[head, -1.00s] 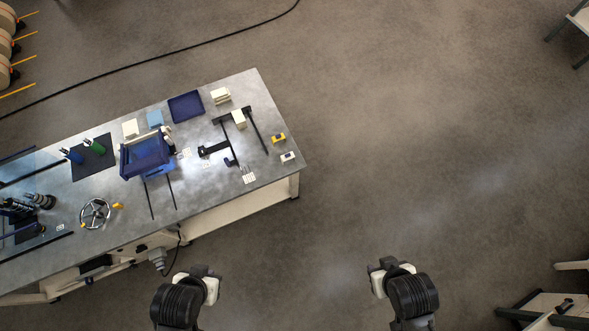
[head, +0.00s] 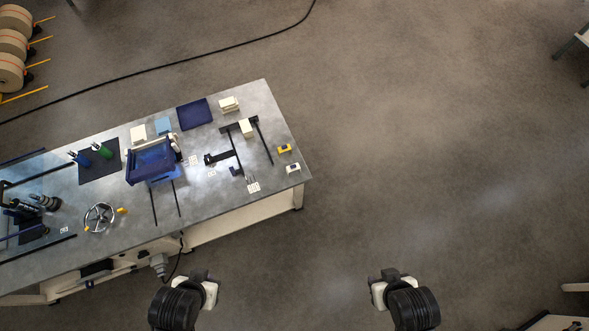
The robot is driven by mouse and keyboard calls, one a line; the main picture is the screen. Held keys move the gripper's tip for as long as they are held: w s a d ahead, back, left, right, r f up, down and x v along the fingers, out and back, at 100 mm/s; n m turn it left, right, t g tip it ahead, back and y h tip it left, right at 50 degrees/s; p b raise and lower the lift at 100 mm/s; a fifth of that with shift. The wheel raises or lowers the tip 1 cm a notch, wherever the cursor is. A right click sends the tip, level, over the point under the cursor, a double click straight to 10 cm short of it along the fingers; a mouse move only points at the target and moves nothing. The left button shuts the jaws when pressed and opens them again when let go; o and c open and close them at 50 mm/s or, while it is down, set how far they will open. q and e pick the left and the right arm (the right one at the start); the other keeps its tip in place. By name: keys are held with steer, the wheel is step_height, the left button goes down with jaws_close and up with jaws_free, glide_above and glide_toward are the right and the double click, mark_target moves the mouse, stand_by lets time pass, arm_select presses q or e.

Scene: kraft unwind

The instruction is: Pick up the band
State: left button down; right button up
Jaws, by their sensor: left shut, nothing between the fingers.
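I cannot single out a loose band at this size. Thin orange bands run around the tan paper rolls (head: 12,44) at the far upper left edge. My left gripper (head: 200,274) is at the bottom, left of centre, in front of the table's near side and well away from the rolls. It is shut and empty. My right gripper (head: 384,275) is at the bottom right of centre, over bare floor. Its fingers are too small and dark to read. Both grippers are clear of all objects.
A grey steel table (head: 225,205) fills the left middle, holding a blue bin (head: 150,162), a dark blue tray (head: 194,113), a handwheel (head: 99,217) and small tools. A black cable (head: 180,65) crosses the floor behind. The floor (head: 430,150) to the right is open.

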arm_select(q)
steer(key=c, duration=1.8)
jaws_free()
steer(key=o, duration=1.2)
steer(key=shift+a, duration=0.15)
steer(key=o, duration=0.6)
